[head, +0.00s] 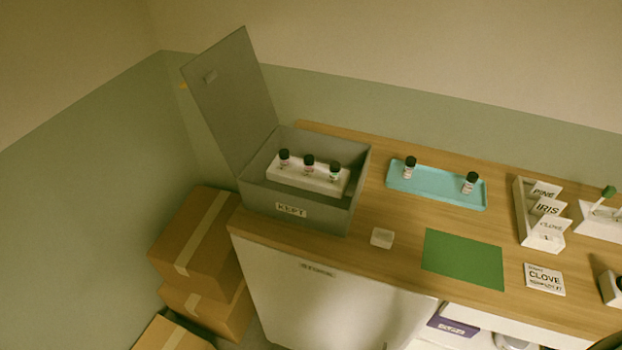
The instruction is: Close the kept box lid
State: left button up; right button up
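The grey kept box (333,217) stands at the left end of the wooden counter, with a "KEPT" label (291,210) on its front. Its lid (232,98) is open, standing up and leaning outward from the box's left side, with a small tab on its inner face. Inside the box a white rack (288,178) holds three small dark-capped bottles (308,164) upright in a row. Neither of my grippers shows in the head view.
A teal tray (436,188) with two bottles stands right of the box. A small white block (382,238), a green mat (462,258), a clove card (544,279) and a card holder (525,215) sit on the counter. Cardboard boxes (190,240) are stacked left of the counter.

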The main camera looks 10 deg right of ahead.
aim_at(236, 107)
jog(key=k+l+u, duration=0.1)
jog(key=u, duration=0.3)
jog(key=k+l+u, duration=0.1)
jog(key=u, duration=0.35)
jog(key=k+u, duration=0.1)
jog(key=u, duration=0.3)
jog(key=k+u, duration=0.1)
jog(key=u, duration=0.35)
jog(key=k, duration=0.4)
